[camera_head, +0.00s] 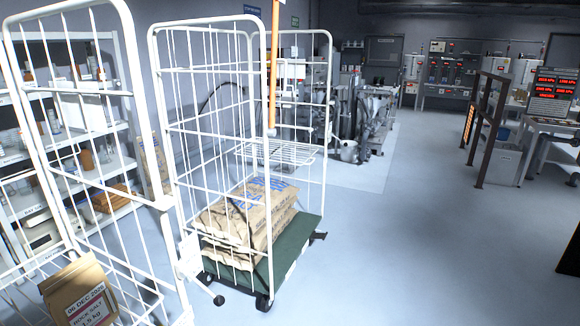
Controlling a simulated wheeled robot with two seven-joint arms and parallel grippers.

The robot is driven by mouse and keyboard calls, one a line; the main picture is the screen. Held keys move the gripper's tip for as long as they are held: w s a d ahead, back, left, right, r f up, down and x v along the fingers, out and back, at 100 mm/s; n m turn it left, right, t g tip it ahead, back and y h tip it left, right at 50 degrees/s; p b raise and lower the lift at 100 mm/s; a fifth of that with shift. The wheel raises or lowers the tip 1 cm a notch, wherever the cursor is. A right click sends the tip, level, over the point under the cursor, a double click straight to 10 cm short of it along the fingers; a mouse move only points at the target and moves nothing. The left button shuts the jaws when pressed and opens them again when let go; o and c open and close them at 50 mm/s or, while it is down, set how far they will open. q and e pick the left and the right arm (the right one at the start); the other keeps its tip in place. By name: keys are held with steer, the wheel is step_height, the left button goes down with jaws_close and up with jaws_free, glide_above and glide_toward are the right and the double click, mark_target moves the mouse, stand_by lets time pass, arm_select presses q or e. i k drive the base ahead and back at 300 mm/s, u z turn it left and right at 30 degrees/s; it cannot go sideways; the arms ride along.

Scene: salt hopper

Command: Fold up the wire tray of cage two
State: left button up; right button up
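A white wire roll cage (328,110) stands in the middle of the view on a green base (290,257). Inside it a white wire tray (288,152) sticks out roughly level at mid height, above stacked brown sacks (235,219). The cage's side bars partly cover the tray and sacks. A second white wire cage (62,128) stands nearer at the left, with a brown labelled bag (80,292) low in it. I cannot read a number on either cage. Neither of my grippers is in view.
An orange upright pole (274,65) stands by the middle cage. Shelves with jars (95,160) line the left wall. Machinery (365,115) stands behind, and a dark rail frame (488,125) at right. The floor right of the middle cage is clear.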

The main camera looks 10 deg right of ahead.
mark_target(272, 141)
steer(key=z, duration=0.95)
steer(key=i, duration=1.85)
steer(key=z, duration=0.3)
steer(key=i, duration=1.9)
steer(key=u, duration=1.75)
steer(key=i, duration=0.9)
steer(key=u, duration=0.85)
